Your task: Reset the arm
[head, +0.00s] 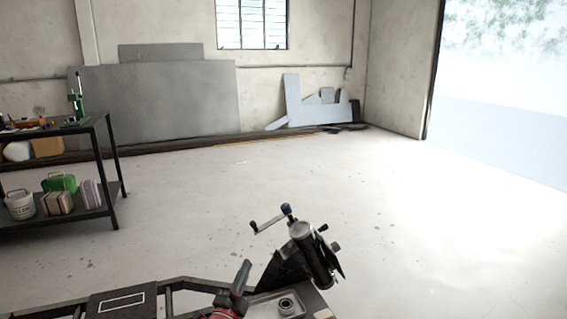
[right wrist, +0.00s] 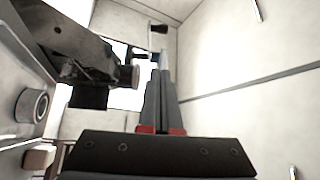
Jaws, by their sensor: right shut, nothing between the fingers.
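My right gripper (head: 244,268) shows at the bottom centre of the head view, partly cut off by the lower edge. Its grey fingers with red bases also show in the right wrist view (right wrist: 162,95), pressed together and empty. A dark clamp-like device with a crank handle (head: 312,255) stands just right of the gripper at the bench end. It shows at the left of the wrist view (right wrist: 88,62), beside the fingers; I see no contact. My left gripper is not in view.
A dark-framed bench (head: 175,285) runs along the bottom, with a tray (head: 262,307) holding a metal ring part (head: 287,304). A shelf rack (head: 112,165) with boxes and a bucket stands at left. Sheet panels (head: 160,100) lean on the back wall. The middle floor is clear.

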